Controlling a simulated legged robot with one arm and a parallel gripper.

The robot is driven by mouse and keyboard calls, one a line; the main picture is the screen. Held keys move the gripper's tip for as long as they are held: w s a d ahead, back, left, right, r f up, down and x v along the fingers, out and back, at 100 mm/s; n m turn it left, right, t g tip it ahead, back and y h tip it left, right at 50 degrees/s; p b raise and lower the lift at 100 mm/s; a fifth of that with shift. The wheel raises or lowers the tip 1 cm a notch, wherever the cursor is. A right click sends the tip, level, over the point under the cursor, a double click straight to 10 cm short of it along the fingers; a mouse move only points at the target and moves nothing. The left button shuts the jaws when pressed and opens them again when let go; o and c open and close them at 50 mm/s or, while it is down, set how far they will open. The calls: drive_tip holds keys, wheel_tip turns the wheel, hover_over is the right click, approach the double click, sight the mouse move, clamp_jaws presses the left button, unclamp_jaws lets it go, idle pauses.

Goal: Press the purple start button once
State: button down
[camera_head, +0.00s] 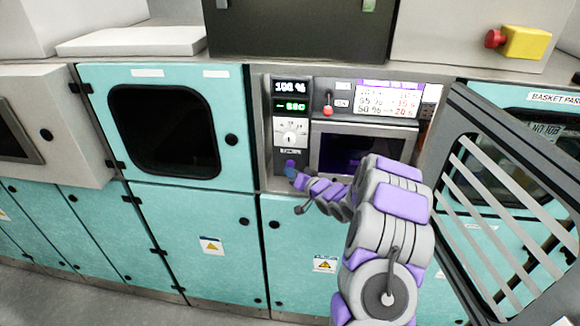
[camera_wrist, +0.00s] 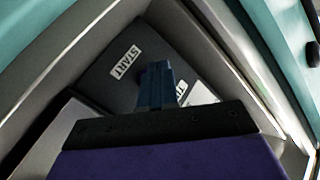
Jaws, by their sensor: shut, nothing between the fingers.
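The control panel (camera_head: 279,142) is a dark upright strip with two displays and a white knob. A small purple spot low on it, just above my fingertips, looks like the purple start button (camera_head: 290,162). My gripper (camera_head: 290,171) is at the lower part of this panel, its blue fingers together and empty. In the wrist view my shut fingers (camera_wrist: 157,72) point at the dark panel face, just right of a white START label (camera_wrist: 125,62).
A second label (camera_wrist: 182,88) is partly hidden by my fingers. A red-topped lever (camera_head: 327,111) and a dark window (camera_head: 345,150) are right of the panel. A slatted grey door (camera_head: 500,205) stands open at the right. A red button on a yellow box (camera_head: 522,43) is above.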

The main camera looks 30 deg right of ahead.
drive_tip(key=shift+w+d+p, duration=0.3)
drive_tip(key=shift+w+p, duration=0.2)
drive_tip(key=shift+p, duration=0.2)
idle(0.7)
drive_tip(key=shift+s, duration=0.1)
drive_tip(key=shift+s+a, duration=0.55)
drive_tip(key=shift+s, duration=0.2)
drive_tip(key=shift+s+b, duration=0.1)
drive_tip(key=shift+b, duration=0.2)
drive_tip(key=shift+s+a+b, duration=0.35)
drive_tip(key=shift+s+a, duration=0.35)
drive_tip(key=shift+s, duration=0.3)
drive_tip(key=shift+s+a+b, duration=0.35)
drive_tip(key=shift+s+a, duration=0.35)
drive_tip(key=shift+s, duration=0.3)
